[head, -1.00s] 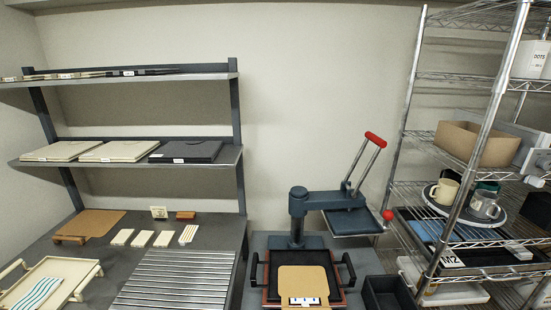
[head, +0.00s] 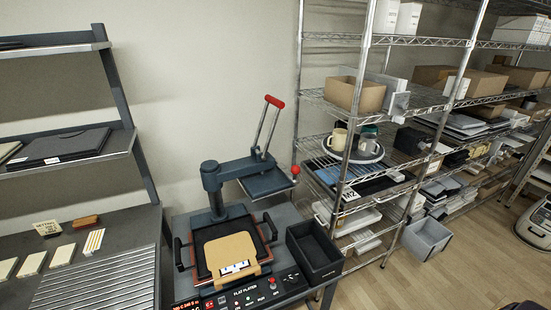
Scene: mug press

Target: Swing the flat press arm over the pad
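The flat press stands on a grey bench with its dark blue column (head: 213,190) at the back left. Its press arm with the flat upper plate (head: 266,184) is swung out to the right, clear of the pad. A lever with a red grip (head: 274,101) rises from the arm, and a red knob (head: 295,170) sits at the plate's right edge. The dark pad (head: 222,222) lies in a reddish frame with black side handles. A tan piece (head: 231,249) with a black-and-white marking lies over its front part. Neither gripper is in view.
A black open bin (head: 315,252) stands right of the pad, in front of the swung-out plate. A wire shelf (head: 340,105) with boxes and mugs stands close behind on the right. A slatted surface (head: 95,285) is at left. Floor (head: 440,280) is open at right.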

